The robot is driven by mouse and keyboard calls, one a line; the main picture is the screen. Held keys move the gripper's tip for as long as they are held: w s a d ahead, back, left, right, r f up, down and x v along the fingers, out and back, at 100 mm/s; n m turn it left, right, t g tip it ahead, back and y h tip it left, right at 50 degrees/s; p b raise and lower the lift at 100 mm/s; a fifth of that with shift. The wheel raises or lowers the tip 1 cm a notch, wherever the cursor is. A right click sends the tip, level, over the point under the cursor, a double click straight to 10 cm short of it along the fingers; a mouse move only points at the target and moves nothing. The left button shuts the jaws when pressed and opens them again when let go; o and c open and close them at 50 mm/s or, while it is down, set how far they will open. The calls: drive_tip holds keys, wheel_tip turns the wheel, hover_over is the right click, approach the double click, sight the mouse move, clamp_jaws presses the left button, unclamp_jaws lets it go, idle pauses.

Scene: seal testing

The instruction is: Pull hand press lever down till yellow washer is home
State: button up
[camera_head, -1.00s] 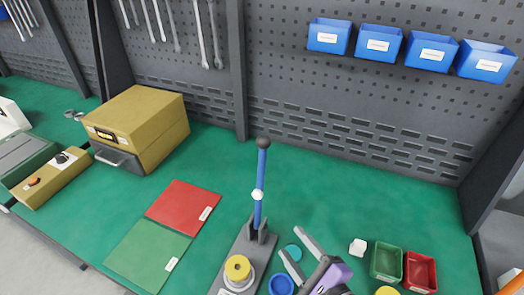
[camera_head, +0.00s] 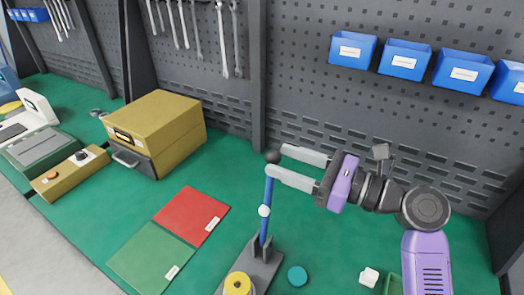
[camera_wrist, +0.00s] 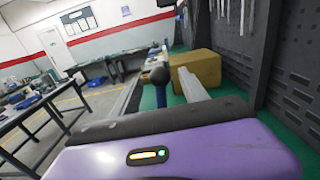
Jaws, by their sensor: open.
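The hand press (camera_head: 264,268) stands on the green bench at the bottom of the head view, its near end cut off. Its blue lever (camera_head: 267,208) points up, with a dark ball knob (camera_head: 273,157) on top and a white collar partway down. The yellow washer (camera_head: 238,283) sits on the press at the frame's lower edge; how far it is seated cannot be told. My gripper (camera_head: 278,160) is open, coming from the right, its fingertips at the knob's height. In the wrist view the knob (camera_wrist: 160,76) shows between the two fingers, with no clear contact.
A red mat (camera_head: 192,214) and a green mat (camera_head: 150,258) lie left of the press. A yellow box (camera_head: 155,130) stands behind them. A teal disc (camera_head: 297,277) and a white cube (camera_head: 369,277) lie to the right. Blue bins (camera_head: 405,58) hang on the pegboard.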

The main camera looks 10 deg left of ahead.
drive_tip(key=x, duration=0.6)
drive_tip(key=shift+p, duration=0.35)
drive_tip(key=shift+a, duration=0.1)
clamp_jaws()
idle(1.0)
